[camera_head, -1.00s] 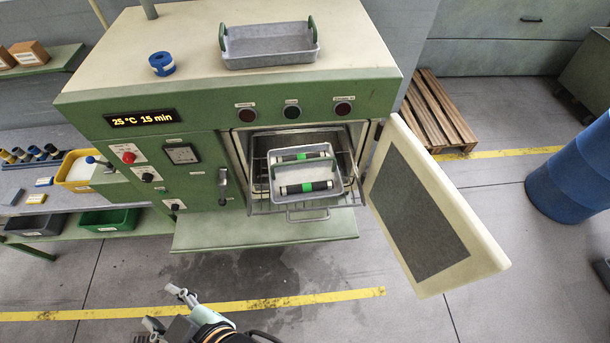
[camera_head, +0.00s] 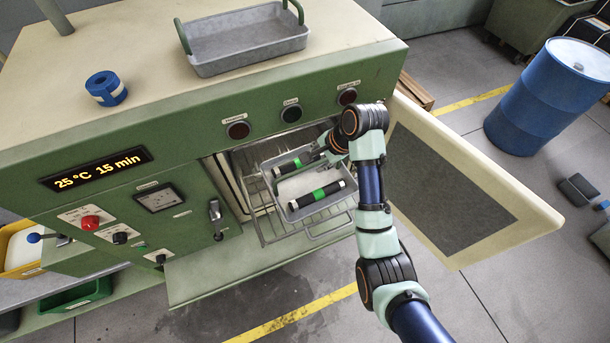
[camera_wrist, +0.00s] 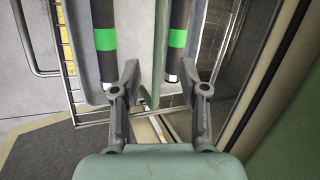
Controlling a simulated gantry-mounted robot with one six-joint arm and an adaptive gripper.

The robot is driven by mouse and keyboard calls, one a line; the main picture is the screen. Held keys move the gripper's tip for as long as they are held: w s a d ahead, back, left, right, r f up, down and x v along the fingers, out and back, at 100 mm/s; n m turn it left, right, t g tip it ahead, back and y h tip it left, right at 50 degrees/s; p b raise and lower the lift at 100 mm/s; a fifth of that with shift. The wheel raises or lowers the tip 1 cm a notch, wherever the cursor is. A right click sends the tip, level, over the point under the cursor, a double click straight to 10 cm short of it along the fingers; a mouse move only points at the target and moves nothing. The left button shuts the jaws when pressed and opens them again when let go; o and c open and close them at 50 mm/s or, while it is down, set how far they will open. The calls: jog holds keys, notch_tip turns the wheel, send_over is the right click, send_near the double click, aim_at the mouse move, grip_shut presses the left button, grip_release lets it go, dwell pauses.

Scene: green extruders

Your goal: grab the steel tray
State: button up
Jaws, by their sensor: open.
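A grey steel tray (camera_head: 299,184) sits on the pulled-out wire rack at the oven mouth. It holds two black rods, each with a green band: one at the back (camera_head: 290,164) and one in front (camera_head: 321,194). My gripper (camera_head: 318,150) is at the tray's far right end in the head view. In the wrist view my gripper (camera_wrist: 160,72) is open, its two fingers apart beside the tray's end (camera_wrist: 145,28) and the rod ends. Whether a finger touches the tray, I cannot tell. A second grey tray (camera_head: 245,38) with green handles stands on the oven top.
The oven door (camera_head: 470,190) stands open to the right, close to my arm. The wire rack (camera_head: 268,226) surrounds the tray. A blue tape roll (camera_head: 106,88) lies on the oven top. A blue barrel (camera_head: 550,95) stands farther right. Floor in front is clear.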

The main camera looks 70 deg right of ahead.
aim_at(309, 167)
jog(key=x, duration=0.7)
jog(key=shift+f, duration=0.35)
grip_shut()
